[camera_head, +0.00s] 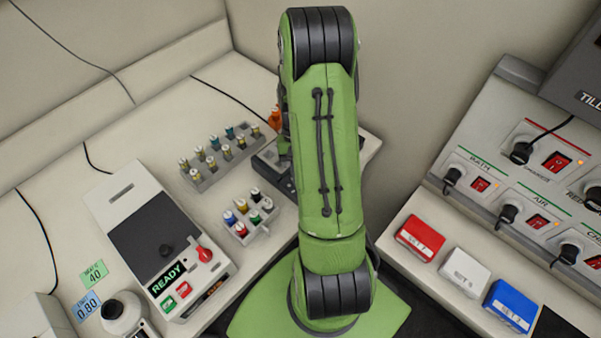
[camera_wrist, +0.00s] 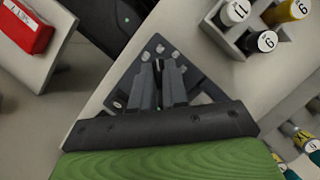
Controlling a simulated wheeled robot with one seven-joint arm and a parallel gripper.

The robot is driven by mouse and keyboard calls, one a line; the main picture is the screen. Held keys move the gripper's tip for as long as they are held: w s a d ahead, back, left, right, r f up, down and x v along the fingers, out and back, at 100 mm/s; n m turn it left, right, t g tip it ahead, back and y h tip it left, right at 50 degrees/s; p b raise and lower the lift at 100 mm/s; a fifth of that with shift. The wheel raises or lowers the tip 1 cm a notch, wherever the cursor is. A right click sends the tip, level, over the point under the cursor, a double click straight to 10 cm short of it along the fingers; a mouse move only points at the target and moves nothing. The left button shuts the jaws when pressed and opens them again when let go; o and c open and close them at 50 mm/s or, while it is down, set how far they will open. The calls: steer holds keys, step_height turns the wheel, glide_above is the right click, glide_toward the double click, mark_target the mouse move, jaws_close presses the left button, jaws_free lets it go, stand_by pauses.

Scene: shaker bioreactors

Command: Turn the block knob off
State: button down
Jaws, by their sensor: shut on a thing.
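A dark block device (camera_head: 272,168) sits on the bench and is mostly hidden behind my green arm. In the wrist view its dark panel (camera_wrist: 152,48) carries several pale marks. My gripper (camera_wrist: 163,72) reaches down to this panel, with its two grey fingers close together. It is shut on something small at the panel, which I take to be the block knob. The fingers cover the knob, so its pointing direction cannot be seen. In the head view my arm hides the fingertips.
A vial rack (camera_head: 205,183) and a smaller bottle rack (camera_head: 240,236) stand left of the arm. A white instrument (camera_head: 120,195) reads READY and has a red knob (camera_head: 204,254). Red (camera_head: 420,238), white (camera_head: 465,272) and blue (camera_head: 511,305) boxes and a switch panel (camera_head: 470,135) are at right.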

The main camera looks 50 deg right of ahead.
steer(key=n+h, duration=0.1)
steer(key=n, duration=0.2)
steer(key=shift+a+n+g, duration=0.1)
steer(key=shift+n+g, duration=0.2)
steer(key=shift+g, duration=0.1)
steer(key=shift+a+n+h, duration=0.1)
steer(key=shift+n+h, duration=0.8)
steer(key=shift+n, duration=1.4)
steer(key=c, duration=1.1)
jaws_free()
steer(key=shift+c, duration=0.2)
steer(key=p+v, duration=0.2)
steer(key=v, duration=1.3)
steer(key=shift+w+a+r+p, duration=0.15)
steer(key=shift+w+r+p, duration=0.1)
steer(key=shift+r+p, duration=0.05)
